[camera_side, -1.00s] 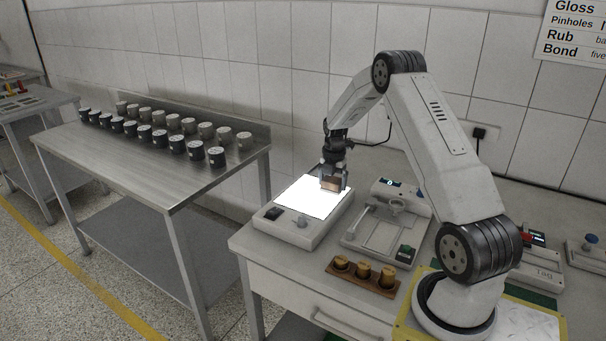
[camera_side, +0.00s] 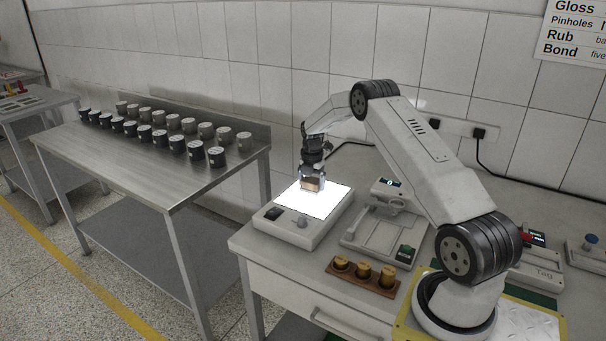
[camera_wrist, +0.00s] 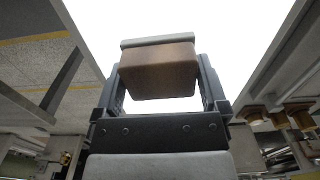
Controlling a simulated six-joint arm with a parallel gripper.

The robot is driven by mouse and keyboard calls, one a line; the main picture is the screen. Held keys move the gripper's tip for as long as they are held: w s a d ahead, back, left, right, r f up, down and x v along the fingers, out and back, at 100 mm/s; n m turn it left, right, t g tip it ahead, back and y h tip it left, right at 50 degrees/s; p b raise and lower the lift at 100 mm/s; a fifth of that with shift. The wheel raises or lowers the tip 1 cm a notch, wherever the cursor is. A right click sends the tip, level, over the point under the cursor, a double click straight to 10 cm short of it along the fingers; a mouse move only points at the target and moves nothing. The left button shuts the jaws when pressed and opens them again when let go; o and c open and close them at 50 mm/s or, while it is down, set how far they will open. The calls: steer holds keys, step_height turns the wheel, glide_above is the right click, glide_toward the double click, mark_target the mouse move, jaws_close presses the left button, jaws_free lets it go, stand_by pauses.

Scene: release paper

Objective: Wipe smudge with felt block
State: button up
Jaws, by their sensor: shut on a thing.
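My gripper (camera_side: 312,183) is shut on a felt block (camera_wrist: 158,68), a brown block with a pale layer along one face. In the side view the block (camera_side: 313,184) is over the lit white panel (camera_side: 328,203) of the light box (camera_side: 298,233). It is low over the panel; I cannot tell whether it touches. In the wrist view the block sits between both fingers, with the bright panel filling the picture behind it. I cannot make out a smudge on the glowing surface.
A wooden holder (camera_side: 355,281) with 3 brass-coloured pieces stands at the bench front. A grey device (camera_side: 383,232) stands right of the light box. A steel table (camera_side: 120,150) with several dark and grey cans stands to the left.

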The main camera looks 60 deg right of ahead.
mark_target(295, 193)
steer(key=shift+w+a, duration=0.1)
steer(key=shift+w, duration=1.7)
steer(key=shift+s+a, duration=0.1)
steer(key=shift+a, duration=1.05)
steer(key=shift+s+d, duration=0.1)
steer(key=shift+s, duration=5.3)
steer(key=shift+a, duration=1)
steer(key=shift+w+a, duration=0.15)
steer(key=shift+w, duration=5.15)
steer(key=shift+w+r, duration=0.15)
steer(key=shift+w, duration=0.05)
step_height(295, 193, up, 8)
